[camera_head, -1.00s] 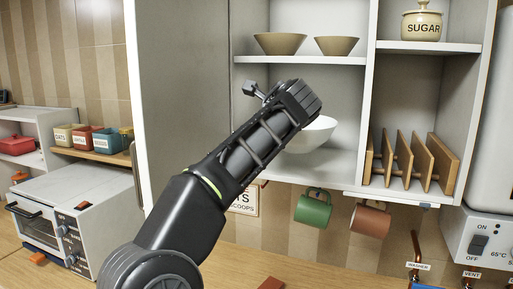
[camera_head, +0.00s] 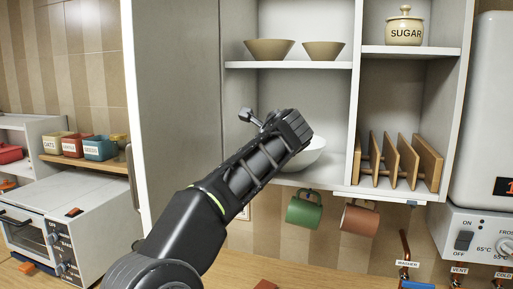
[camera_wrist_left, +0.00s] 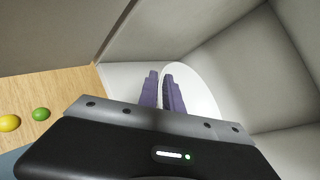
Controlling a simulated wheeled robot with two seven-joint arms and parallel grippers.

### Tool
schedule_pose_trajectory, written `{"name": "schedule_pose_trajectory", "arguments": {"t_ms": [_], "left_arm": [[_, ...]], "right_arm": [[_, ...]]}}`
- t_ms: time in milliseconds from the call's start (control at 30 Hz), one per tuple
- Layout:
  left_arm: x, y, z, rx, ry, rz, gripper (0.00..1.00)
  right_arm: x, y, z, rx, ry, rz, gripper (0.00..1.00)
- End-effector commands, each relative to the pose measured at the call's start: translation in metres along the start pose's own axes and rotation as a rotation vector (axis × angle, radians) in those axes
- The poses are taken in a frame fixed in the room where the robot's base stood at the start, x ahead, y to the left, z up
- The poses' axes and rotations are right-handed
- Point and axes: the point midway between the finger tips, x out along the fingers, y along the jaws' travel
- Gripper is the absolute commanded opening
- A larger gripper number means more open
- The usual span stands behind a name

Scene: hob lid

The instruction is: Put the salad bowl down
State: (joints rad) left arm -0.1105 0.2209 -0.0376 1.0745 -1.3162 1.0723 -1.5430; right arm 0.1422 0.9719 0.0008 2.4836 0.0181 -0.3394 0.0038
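The white salad bowl (camera_head: 312,155) is in the lower compartment of the open wall cabinet, partly hidden behind my left wrist. It is at or just above the cabinet floor (camera_head: 290,181); I cannot tell if it touches. In the left wrist view the bowl (camera_wrist_left: 197,92) shows pale around the fingertips. My left gripper (camera_wrist_left: 161,92) has its purple fingers close together with the bowl's wall between them. In the head view its fingers are hidden behind the wrist. My right gripper is not in view.
Two tan bowls (camera_head: 269,49) stand on the shelf above. A wooden rack (camera_head: 400,160) is in the compartment to the right. Green (camera_head: 303,211) and brown (camera_head: 359,219) mugs hang below. The cabinet door (camera_head: 178,100) stands open at left. A lemon (camera_wrist_left: 9,123) and lime (camera_wrist_left: 40,114) lie on the counter.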

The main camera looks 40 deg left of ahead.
Motion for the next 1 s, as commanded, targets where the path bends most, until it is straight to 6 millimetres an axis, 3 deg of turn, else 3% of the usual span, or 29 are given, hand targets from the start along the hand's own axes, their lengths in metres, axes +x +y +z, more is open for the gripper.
{"name": "schedule_pose_trajectory", "arguments": {"t_ms": [200, 567, 767, 1000], "left_arm": [[0.000, 0.000, 0.000, 0.000, 0.000, 0.000, 0.28], [-0.005, 0.000, 0.000, -0.001, 0.000, -0.001, 0.28], [-0.029, 0.000, -0.002, -0.001, 0.002, -0.004, 0.28], [-0.079, 0.000, -0.001, -0.001, 0.001, -0.005, 0.28]], "right_arm": [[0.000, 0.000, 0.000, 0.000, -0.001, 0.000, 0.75], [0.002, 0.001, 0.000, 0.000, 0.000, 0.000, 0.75], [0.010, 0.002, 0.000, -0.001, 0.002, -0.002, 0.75], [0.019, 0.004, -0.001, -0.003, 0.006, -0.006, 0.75]]}}
